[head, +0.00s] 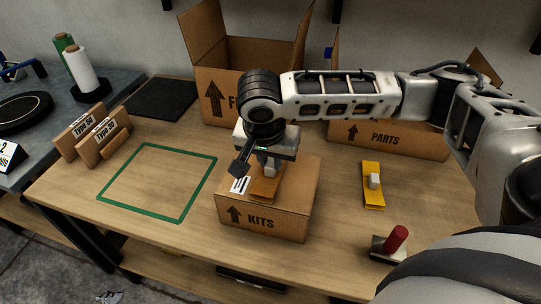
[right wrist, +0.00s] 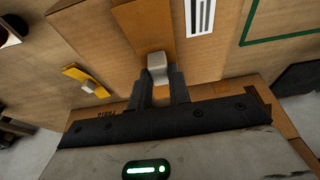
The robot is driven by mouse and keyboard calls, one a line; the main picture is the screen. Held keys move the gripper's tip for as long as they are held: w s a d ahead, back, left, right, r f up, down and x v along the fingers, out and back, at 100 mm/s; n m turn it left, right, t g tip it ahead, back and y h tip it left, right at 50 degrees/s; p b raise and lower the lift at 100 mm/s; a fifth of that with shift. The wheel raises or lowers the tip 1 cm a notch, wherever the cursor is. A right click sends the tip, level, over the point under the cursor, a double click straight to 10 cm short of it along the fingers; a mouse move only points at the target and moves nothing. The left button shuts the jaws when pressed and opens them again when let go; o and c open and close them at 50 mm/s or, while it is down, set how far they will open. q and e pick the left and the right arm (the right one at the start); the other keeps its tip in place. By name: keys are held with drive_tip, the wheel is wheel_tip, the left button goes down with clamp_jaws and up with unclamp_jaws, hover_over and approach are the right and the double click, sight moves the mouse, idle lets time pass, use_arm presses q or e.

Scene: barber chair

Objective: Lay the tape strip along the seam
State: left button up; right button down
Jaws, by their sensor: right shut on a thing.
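The closed KITS box (head: 262,222) stands on the wooden table, with a white label (head: 240,184) on its top. The brown tape strip (head: 264,190) is at the top of this box, beside the label; the right wrist view also shows the strip (right wrist: 143,24). My right gripper (head: 268,167) is above the box, shut on the pale grey grip block (right wrist: 157,66) of the strip. I cannot tell whether the strip touches the box top. The seam is not clearly visible. My left gripper is not in view.
A yellow strip with a white block (head: 372,196) and a red-handled tool (head: 393,243) lie on the right. Open box (head: 212,97) and PARTS box (head: 400,140) stand behind. A green outline (head: 142,210) marks clear table on the left.

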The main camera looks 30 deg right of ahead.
drive_tip(key=c, duration=1.2)
unclamp_jaws()
drive_tip(key=shift+c, duration=0.2)
use_arm(q)
drive_tip(key=p, duration=0.1)
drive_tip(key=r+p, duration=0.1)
drive_tip(key=p, duration=0.1)
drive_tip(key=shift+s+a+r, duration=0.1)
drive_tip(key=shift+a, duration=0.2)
use_arm(e)
drive_tip(key=v, duration=1.6)
